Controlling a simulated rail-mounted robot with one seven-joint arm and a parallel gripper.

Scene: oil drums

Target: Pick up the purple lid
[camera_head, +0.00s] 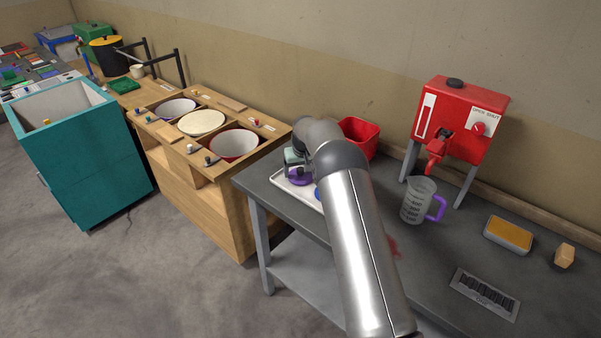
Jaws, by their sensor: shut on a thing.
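The purple lid (300,180) is a small purple piece at the left end of the grey table, over a white tray (282,186). My gripper (296,171) is right above the lid, pointing down, and is shut on it. My arm and wrist hide part of the gripper and the right side of the tray. I cannot tell whether the lid is touching the tray or just above it. A bit of a blue thing (317,194) shows on the tray beside my arm.
A red bin (358,138) stands behind my arm. A wooden bench (190,170) with round bowls and a teal cabinet (85,155) stand left.

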